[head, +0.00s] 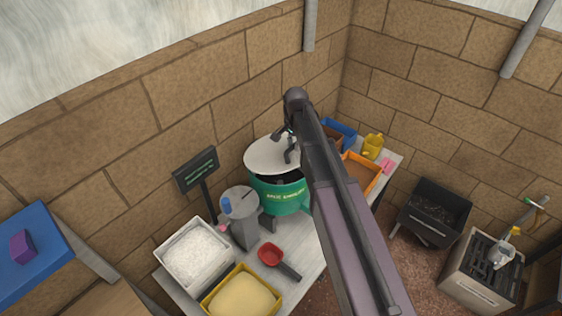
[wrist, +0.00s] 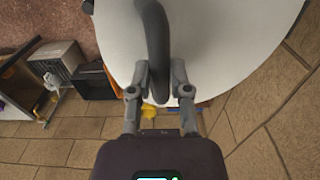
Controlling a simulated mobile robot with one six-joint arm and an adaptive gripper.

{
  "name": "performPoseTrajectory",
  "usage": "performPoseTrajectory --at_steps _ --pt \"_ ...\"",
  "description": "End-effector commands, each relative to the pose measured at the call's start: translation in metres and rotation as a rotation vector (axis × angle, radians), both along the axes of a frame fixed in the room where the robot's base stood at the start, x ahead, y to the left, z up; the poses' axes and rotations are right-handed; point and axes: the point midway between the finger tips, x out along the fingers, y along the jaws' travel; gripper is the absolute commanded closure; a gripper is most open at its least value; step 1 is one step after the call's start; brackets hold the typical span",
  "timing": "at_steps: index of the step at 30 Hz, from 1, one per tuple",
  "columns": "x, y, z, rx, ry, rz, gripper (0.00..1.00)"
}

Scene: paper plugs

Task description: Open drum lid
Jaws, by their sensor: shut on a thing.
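A green drum (head: 281,197) stands on the table against the brick wall. Its pale round lid (head: 268,155) is raised and tilted, and the dark opening of the drum shows below it. My gripper (head: 291,143) is at the lid's face, partly hidden by my arm. In the wrist view my gripper (wrist: 160,85) has its two fingers closed on a dark curved handle (wrist: 152,30), and the white lid (wrist: 220,45) fills the space behind it. The inside of the drum is mostly hidden.
On the table (head: 308,262) are a grey machine (head: 242,218), a white tray (head: 195,256), a yellow tray (head: 241,294), a red scoop (head: 270,254) and an orange tray (head: 362,174). A small sign (head: 196,168) stands left of the drum.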

Motion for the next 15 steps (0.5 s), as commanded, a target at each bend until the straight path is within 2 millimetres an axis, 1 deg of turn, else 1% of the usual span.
performPoseTrajectory --at_steps 5,15 --pt "0.002 0.002 0.003 0.002 -0.002 0.001 1.0" --pt "0.011 0.012 0.02 0.004 -0.003 0.002 1.0"
